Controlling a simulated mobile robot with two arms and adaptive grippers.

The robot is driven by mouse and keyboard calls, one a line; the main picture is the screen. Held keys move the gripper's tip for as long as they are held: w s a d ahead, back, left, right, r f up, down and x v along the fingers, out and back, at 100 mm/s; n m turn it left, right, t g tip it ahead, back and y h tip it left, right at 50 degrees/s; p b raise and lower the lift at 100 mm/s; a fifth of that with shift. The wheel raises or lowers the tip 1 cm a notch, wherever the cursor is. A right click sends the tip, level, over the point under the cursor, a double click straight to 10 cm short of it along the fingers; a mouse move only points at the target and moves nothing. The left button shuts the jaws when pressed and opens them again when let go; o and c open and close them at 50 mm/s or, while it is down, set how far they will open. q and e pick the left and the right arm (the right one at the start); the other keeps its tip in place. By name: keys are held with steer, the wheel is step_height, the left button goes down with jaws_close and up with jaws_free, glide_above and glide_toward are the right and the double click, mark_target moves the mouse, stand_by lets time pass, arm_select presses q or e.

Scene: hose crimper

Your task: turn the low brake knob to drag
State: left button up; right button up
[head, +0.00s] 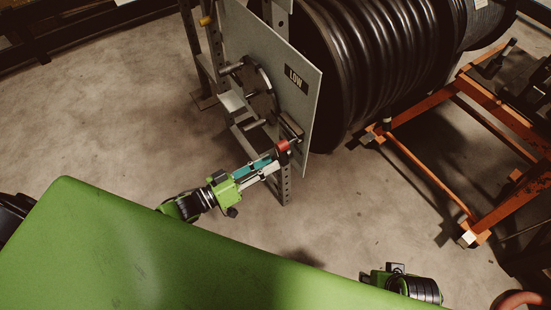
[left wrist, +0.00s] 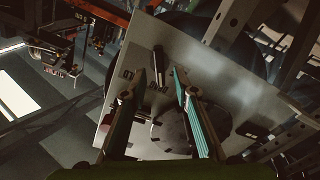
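The grey panel (head: 262,70) carries a black LOW label (head: 296,78) and stands upright in front of the hose reel. A red knob (head: 283,145) sits low on the panel, near its lower right edge. My left gripper (head: 277,160) reaches up to the knob, its fingertips very close to it. In the left wrist view my left gripper (left wrist: 159,74) has its fingers apart, with a dark peg-like part (left wrist: 158,58) on the panel showing between and beyond the tips. I cannot tell whether they touch it. The right gripper's fingers are not visible; only part of my right arm shows.
A large black hose reel (head: 375,60) stands behind the panel. A round dark disc (head: 258,88) with handles is mounted on the panel's left. An orange frame (head: 430,175) stands on the right. The concrete floor (head: 110,110) at left is clear.

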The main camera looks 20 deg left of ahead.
arm_select(q)
steer(key=v, duration=0.8)
